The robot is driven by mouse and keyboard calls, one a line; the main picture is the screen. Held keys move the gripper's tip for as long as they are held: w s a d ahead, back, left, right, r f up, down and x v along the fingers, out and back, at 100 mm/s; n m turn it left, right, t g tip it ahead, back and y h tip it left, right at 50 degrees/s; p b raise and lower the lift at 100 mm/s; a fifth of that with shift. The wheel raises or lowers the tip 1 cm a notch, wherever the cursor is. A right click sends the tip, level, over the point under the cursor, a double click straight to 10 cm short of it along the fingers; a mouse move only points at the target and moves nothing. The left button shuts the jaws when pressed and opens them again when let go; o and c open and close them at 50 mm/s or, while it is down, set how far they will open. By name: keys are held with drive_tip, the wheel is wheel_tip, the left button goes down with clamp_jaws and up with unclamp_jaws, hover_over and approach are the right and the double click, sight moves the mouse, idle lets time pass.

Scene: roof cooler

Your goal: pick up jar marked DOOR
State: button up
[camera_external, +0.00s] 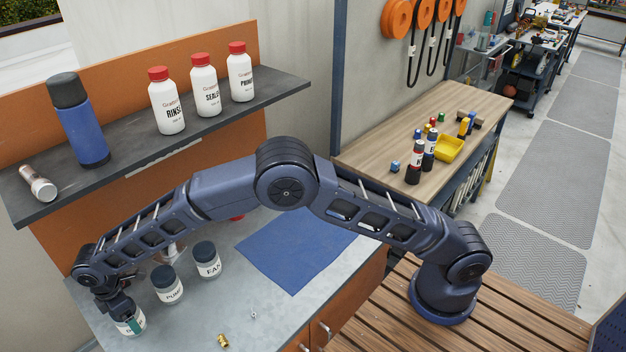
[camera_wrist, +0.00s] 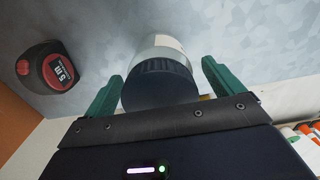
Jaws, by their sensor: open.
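A jar (camera_external: 135,326) with a dark lid and pale label stands at the left front of the grey worktop. My gripper covers part of it, and I cannot read its label. Two similar jars stand to its right, marked PUMP (camera_external: 168,287) and FAN (camera_external: 207,263). No label reading DOOR is legible. My gripper (camera_external: 127,318) is down at the leftmost jar. In the wrist view its green fingers (camera_wrist: 161,72) are open, one on each side of the dark-lidded jar (camera_wrist: 160,84). Gaps seem to show beside the lid; contact cannot be confirmed.
A red and black tape measure (camera_wrist: 47,68) lies left of the jar in the wrist view. A brass fitting (camera_external: 223,341) lies at the worktop's front. A blue mat (camera_external: 293,252) is clear. A shelf (camera_external: 130,150) with bottles overhangs the back.

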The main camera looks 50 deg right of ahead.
drive_tip(key=c, duration=1.1)
drive_tip(key=shift+r, duration=0.1)
